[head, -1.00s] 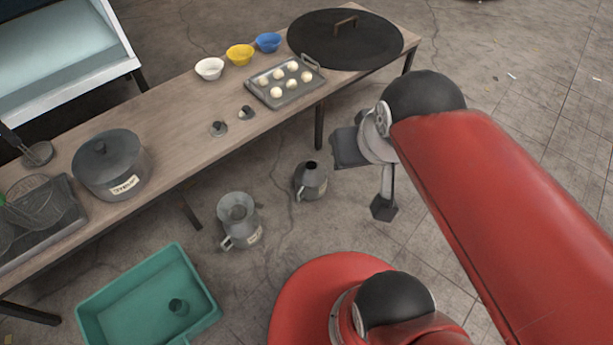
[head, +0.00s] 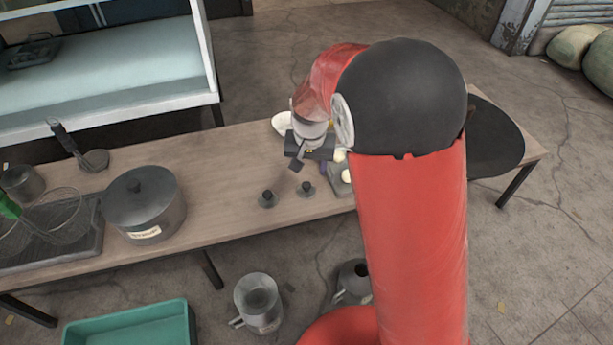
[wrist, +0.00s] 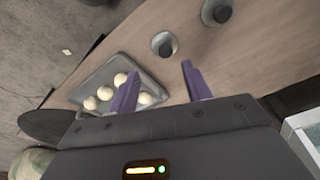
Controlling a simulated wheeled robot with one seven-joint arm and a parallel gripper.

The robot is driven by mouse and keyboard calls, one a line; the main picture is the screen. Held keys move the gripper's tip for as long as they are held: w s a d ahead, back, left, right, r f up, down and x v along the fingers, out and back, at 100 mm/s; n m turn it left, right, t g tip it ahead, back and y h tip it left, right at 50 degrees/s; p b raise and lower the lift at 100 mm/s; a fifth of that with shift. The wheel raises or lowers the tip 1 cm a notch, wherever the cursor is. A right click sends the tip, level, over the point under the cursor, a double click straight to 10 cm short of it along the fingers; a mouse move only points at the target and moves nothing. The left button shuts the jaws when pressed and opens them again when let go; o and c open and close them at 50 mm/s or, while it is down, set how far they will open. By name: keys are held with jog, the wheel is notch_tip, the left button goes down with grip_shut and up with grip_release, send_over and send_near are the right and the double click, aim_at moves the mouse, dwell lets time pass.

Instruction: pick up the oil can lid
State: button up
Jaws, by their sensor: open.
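Two small dark lids with upright knobs lie apart on the wooden table: a left lid (head: 268,199) and a right lid (head: 306,189). Which one is the oil can lid I cannot tell. The wrist view shows the right lid (wrist: 164,44) just ahead of my fingertips and the left lid (wrist: 217,12) farther off at the top edge. My gripper (head: 299,165) is above the table, behind the lids in the head view. In the wrist view my gripper's (wrist: 160,72) purple fingers are apart with nothing held between them.
A tray (wrist: 88,78) of pale dough balls is beside the fingers. A lidded pot (head: 145,205) stands on the table to the left. Two metal cans, one a jug (head: 258,302), and a green bin (head: 130,325) are on the floor. Bare tabletop lies left of the lids.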

aim_at(306, 184)
jog(key=f, duration=0.1)
jog(key=w+f, duration=0.1)
jog(key=f, duration=0.2)
jog(key=shift+w+a, duration=0.4)
jog(key=f, duration=0.1)
jog(key=f+b, duration=0.1)
jog(key=f, duration=0.3)
jog(key=shift+w+f, duration=0.2)
jog(key=shift+w, duration=0.2)
jog(key=c, duration=1)
jog(key=shift+c, duration=0.2)
jog(key=shift+r, duration=0.1)
